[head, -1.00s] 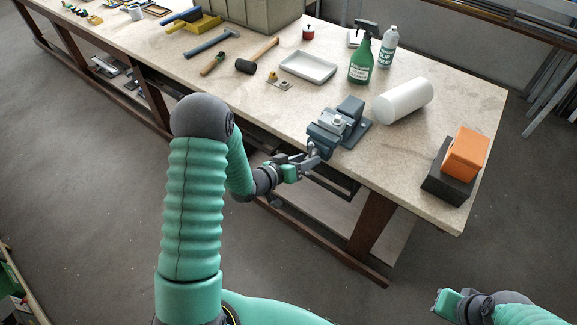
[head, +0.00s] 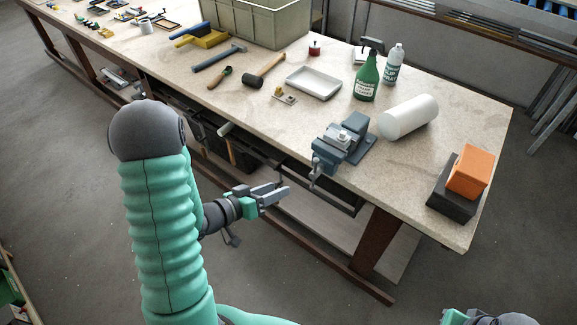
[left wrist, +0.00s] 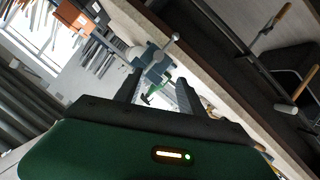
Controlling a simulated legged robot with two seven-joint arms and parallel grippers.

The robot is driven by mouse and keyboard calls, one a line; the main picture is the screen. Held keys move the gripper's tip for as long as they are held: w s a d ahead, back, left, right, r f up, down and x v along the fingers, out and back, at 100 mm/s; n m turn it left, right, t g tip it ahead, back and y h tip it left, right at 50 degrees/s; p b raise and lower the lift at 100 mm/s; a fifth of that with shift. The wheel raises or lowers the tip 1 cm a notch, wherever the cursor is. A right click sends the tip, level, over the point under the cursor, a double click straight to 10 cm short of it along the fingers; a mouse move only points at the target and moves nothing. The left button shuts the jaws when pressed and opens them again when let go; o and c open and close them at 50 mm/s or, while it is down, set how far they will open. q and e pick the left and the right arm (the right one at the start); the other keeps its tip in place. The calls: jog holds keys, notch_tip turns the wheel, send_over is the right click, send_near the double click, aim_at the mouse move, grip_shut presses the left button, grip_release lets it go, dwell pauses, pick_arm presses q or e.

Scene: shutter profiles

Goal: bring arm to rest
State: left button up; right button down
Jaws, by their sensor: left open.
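My left gripper (head: 275,193) hangs in the air in front of the workbench's (head: 440,228) front edge, below the tabletop, in the head view. Its fingers are apart with nothing visible between them. A blue-grey vise (head: 343,145) is fixed at the bench's front edge, up and to the right of the gripper and apart from it. In the left wrist view the vise (left wrist: 153,62) shows beyond the gripper's fingers.
On the bench lie a white roll (head: 408,118), a green spray bottle (head: 368,78), a white bottle (head: 394,65), a white tray (head: 314,84), a mallet (head: 254,82) and an orange block (head: 471,172) on a dark block (head: 450,201). The floor in front is clear.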

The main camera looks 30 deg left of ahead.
pick_arm(q)
jog(key=s+d+m+g+y, duration=0.2)
jog(key=s+d+g+y, duration=0.1)
jog(key=s+d+g, duration=0.6)
jog(key=d+g, duration=0.1)
jog(key=d, duration=0.2)
jog(key=shift+s+f+m+g+y, duration=0.2)
jog(key=shift+f+m+g+y, duration=0.2)
jog(key=shift+d, duration=0.35)
